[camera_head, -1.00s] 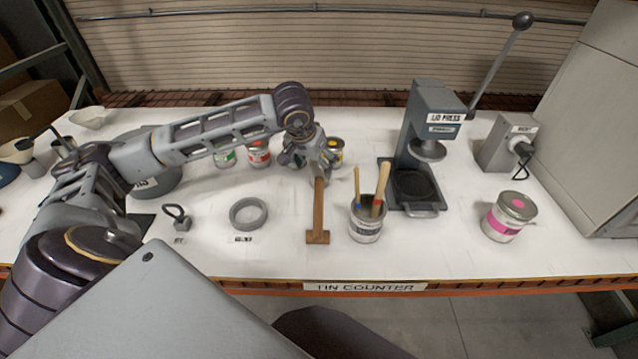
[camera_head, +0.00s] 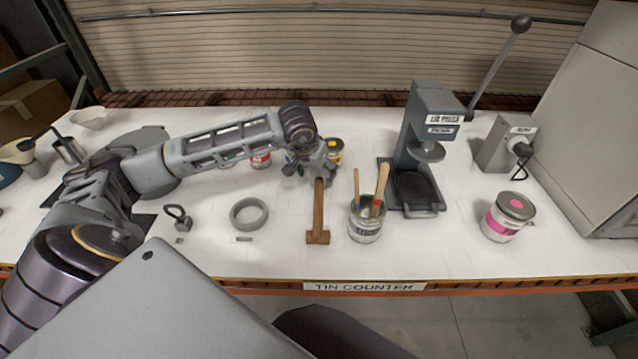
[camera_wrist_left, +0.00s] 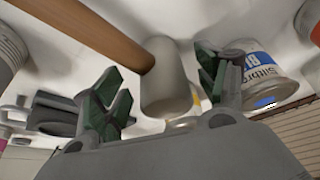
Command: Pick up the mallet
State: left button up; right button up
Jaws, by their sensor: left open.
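The mallet (camera_head: 318,212) lies on the white counter. In the left wrist view the handle (camera_wrist_left: 95,32) meets a grey cylindrical head (camera_wrist_left: 166,85). My gripper mostly hides that head in the head view. My left gripper (camera_head: 317,172) is open over the far end of the mallet. In the left wrist view its green-padded fingers (camera_wrist_left: 160,68) stand on either side of the grey head, with gaps visible. I cannot tell its exact height above the head. My right gripper is out of view.
A can of brushes or sticks (camera_head: 366,222) stands just right of the mallet, and a grey ring (camera_head: 249,214) lies left. A yellow-labelled tin (camera_head: 335,151) is close behind my gripper. The lid press (camera_head: 432,130) and a pink-labelled tin (camera_head: 505,222) stand farther right.

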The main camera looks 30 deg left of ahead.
pick_arm(q)
jog(key=shift+x, duration=1.6)
jog(key=shift+s, duration=0.1)
jog(key=c, duration=1.2)
